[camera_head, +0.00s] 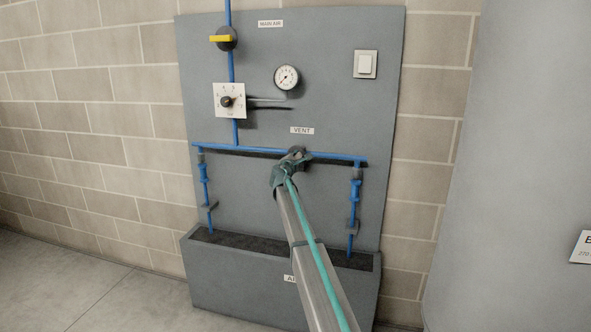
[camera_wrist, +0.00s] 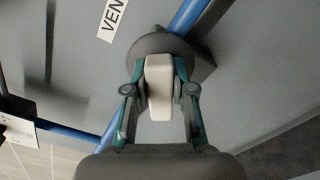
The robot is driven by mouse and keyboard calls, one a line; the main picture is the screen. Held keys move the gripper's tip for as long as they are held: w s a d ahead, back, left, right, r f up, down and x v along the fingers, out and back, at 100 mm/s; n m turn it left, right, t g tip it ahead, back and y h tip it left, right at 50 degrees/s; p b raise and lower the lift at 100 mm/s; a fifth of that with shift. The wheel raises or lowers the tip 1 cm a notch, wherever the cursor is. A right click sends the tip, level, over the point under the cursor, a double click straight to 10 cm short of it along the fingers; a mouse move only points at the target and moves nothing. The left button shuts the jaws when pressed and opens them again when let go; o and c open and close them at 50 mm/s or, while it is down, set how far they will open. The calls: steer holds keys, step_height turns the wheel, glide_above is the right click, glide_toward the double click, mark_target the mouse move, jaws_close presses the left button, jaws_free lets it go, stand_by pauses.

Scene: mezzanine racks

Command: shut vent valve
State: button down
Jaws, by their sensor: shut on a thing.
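The vent valve shows in the wrist view as a round grey body (camera_wrist: 168,43) on the blue pipe, with a pale handle (camera_wrist: 159,85) sticking out towards me. My gripper (camera_wrist: 160,80) has a finger on each side of the handle and is shut on it. The handle lies nearly along the gripper's axis in that view. In the head view my gripper (camera_head: 284,172) is at the horizontal blue pipe (camera_head: 330,156), just below the VENT label (camera_head: 302,130). It hides most of the valve there.
The grey panel also carries a yellow-handled valve (camera_head: 222,38) under MAIN AIR, a gauge (camera_head: 287,77), a dial knob (camera_head: 229,101) and a white switch (camera_head: 365,64). Blue drop pipes hang left (camera_head: 205,185) and right (camera_head: 354,200), above a grey trough (camera_head: 235,285).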

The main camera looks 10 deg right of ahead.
steer(key=m+b, duration=0.2)
steer(key=b, duration=0.1)
steer(key=f+m+b, duration=0.1)
steer(key=m+b, duration=0.2)
steer(key=shift+b, duration=0.4)
steer(key=shift+r+m+b, duration=0.1)
steer(key=shift+m+b, duration=0.7)
steer(key=shift+b, duration=0.1)
steer(key=c, duration=1)
jaws_free()
steer(key=shift+r, duration=0.1)
steer(key=shift+o, duration=0.2)
steer(key=shift+s, duration=0.15)
steer(key=v, duration=1.1)
steer(key=shift+s+a, duration=0.15)
steer(key=shift+s, duration=0.2)
